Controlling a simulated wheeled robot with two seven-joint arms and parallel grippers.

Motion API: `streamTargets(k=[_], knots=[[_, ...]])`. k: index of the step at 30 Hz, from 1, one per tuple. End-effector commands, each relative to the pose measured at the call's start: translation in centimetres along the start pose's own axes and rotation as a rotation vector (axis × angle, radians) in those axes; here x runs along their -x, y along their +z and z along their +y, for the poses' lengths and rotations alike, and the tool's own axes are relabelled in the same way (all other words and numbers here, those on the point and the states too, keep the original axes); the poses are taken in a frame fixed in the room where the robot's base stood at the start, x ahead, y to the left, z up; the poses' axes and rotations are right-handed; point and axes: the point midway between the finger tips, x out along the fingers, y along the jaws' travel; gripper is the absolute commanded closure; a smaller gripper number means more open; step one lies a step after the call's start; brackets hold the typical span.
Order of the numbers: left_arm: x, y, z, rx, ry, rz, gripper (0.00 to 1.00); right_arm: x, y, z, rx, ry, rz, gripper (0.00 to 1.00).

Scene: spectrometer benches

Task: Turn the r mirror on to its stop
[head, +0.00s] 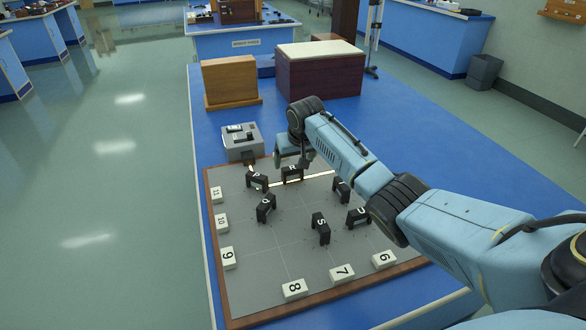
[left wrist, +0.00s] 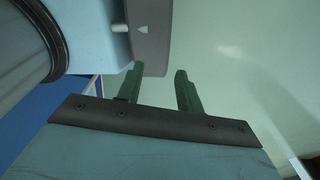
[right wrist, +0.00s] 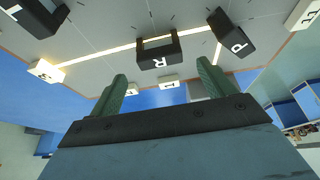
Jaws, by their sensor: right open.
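The r mirror (head: 292,174) is a small black block with a white R on the grey board (head: 290,245). In the right wrist view, the r mirror (right wrist: 158,50) shows its letter upside down, ahead of my fingertips and roughly centred between them. My right gripper (right wrist: 161,72) is open and empty. In the head view, my right gripper (head: 292,155) hangs just above and behind the r mirror, and its fingers are mostly hidden. A bright beam passes at the r mirror. My left gripper (left wrist: 157,78) is open and empty, over the floor away from the board.
Several other black lettered blocks stand close by, including one marked P (right wrist: 236,33) and one marked S (head: 320,228). A grey source box (head: 241,142) stands at the board's back left. White number tiles, such as the 8 (head: 294,289), line the edges. A dark red box (head: 318,72) stands behind.

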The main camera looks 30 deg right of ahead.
Motion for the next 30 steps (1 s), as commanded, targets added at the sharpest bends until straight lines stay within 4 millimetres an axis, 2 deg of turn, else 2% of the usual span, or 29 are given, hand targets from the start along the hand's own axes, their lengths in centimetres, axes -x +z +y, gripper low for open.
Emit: streamTargets(k=[3, 9, 21, 30], knots=[[-0.8, -0.3, 0.0, 0.000, 0.000, 0.005, 0.64, -2.0, 0.1, 0.0, 0.000, 0.000, -0.002, 0.18], [-1.3, -0.5, -0.1, -0.001, -0.002, 0.009, 0.64, -3.6, 0.1, 0.0, 0.001, 0.001, -0.001, 0.18], [-1.4, -0.3, -1.1, -0.007, -0.014, 0.007, 0.64, -3.9, 0.0, 0.0, 0.002, 0.000, 0.001, 0.19], [-1.4, -0.3, -1.2, -0.007, -0.015, 0.007, 0.64, -3.9, 0.0, 0.0, 0.001, 0.000, 0.001, 0.59]])
